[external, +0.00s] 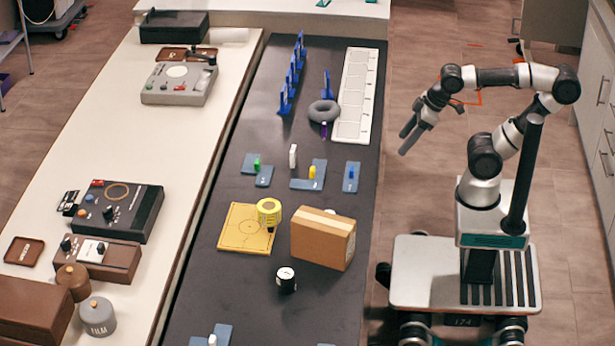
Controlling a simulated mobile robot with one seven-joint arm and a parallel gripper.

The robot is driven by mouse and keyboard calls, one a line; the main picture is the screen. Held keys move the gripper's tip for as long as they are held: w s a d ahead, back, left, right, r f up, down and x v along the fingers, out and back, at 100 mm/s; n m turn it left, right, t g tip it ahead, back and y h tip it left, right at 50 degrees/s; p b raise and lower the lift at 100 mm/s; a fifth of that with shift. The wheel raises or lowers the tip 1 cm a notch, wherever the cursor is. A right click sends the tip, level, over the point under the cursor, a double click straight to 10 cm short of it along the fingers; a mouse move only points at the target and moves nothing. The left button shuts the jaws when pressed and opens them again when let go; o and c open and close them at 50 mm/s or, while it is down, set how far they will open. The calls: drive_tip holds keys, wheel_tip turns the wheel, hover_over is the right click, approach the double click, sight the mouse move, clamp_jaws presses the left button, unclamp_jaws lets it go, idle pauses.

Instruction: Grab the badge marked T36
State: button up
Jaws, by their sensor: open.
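My gripper (404,143) is open and empty. It hangs in the air off the right edge of the dark table (215,290), with its fingers pointing down and left. No marking T36 can be read in the external view, so I cannot tell which thing is the badge. Flat blue pieces lie mid-table: one with a green piece (257,164), one with a yellow piece (312,172), and one near the right edge (351,176). Several blue upright pieces (292,75) stand in a row farther back.
A grey ring (323,111) and a white slotted tray (357,95) lie farther back. The floor between table and base is clear.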

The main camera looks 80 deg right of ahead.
drive_tip(key=w+d+r+g+p, duration=0.1)
drive_tip(key=w+r+p, duration=0.5)
drive_tip(key=w+r, duration=0.3)
drive_tip(key=g+p, duration=0.3)
drive_tip(key=p, duration=0.4)
hover_over(293, 148)
drive_tip(key=s, duration=0.1)
wheel_tip(293, 148, down, 14)
drive_tip(key=shift+f, duration=0.15)
drive_tip(key=shift+w+a+f+b, duration=0.15)
drive_tip(key=shift+f+b, duration=0.1)
drive_tip(key=shift+f, duration=0.75)
drive_tip(key=shift+w+d+f+b, duration=0.1)
drive_tip(key=shift+w+f+b, duration=0.1)
drive_tip(key=shift+f, duration=0.8)
drive_tip(key=shift+w+a+f+b, duration=0.1)
drive_tip(key=shift+f+b, duration=0.15)
drive_tip(key=shift+f, duration=0.75)
drive_tip(key=shift+c, duration=0.2)
drive_tip(key=shift+r, duration=0.1)
drive_tip(key=c, duration=1.1)
